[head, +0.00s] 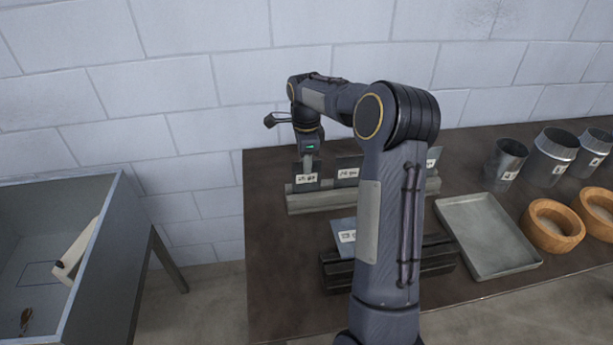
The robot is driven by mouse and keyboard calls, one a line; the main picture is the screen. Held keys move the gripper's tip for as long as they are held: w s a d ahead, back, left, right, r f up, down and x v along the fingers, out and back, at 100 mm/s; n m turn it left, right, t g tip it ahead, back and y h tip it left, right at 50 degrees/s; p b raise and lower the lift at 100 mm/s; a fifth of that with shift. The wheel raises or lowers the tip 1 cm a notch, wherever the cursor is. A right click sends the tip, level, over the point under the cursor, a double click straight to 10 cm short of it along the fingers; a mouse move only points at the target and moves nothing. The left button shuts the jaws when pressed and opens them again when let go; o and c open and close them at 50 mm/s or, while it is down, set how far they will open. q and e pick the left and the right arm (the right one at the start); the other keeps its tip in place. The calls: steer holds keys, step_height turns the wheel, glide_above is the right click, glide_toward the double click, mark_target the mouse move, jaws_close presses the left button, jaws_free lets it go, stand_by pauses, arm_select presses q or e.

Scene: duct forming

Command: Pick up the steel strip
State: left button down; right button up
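Dark steel strips with white labels stand in a grey slotted rack (315,204) at the back left of the table. The leftmost strip (299,170) is right at my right gripper (309,166), which points down onto its top part. I cannot tell whether the fingers are closed on it. A second labelled strip (348,163) stands to its right, and another (436,156) is partly hidden by my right arm. A bluish strip (342,225) with a label leans in a black front rack (337,273), also partly covered by my arm. My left gripper is out of view.
A grey tray (486,236) lies right of my arm. Wooden rings (550,229) and labelled metal cylinders (553,155) stand farther right. A grey open bin (112,255) with a pale object (77,247) inside is at left, across a gap. The table's left front is bare.

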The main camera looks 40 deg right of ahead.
mark_target(307, 178)
steer(key=shift+s+f, duration=0.1)
steer(key=shift+f, duration=1.45)
steer(key=shift+f, duration=0.25)
jaws_close()
